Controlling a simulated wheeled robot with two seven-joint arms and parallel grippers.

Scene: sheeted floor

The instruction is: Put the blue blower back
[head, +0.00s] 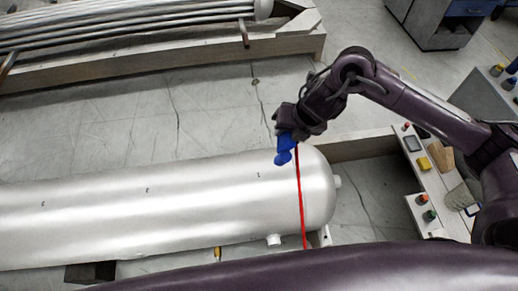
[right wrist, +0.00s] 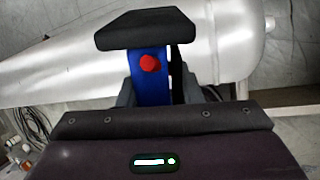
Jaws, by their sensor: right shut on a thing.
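The blue blower (head: 284,149) is held in my right gripper (head: 290,128) over the right end of a silver tank (head: 150,205). In the right wrist view the blower's blue body (right wrist: 150,90) shows a red round part, with a dark block across its top. The silver tank lies behind and below it in that view. My right gripper is shut on the blower; its fingers are partly hidden by the blower and my arm. My left gripper is not in view.
A thin red line (head: 301,205) runs across the tank near its right end. A pale narrow bench (head: 433,187) at right carries small coloured items, including a yellow block (head: 424,164). A rack of metal tubes (head: 130,22) lies at the back left. A grey cabinet (head: 432,22) stands at the back right.

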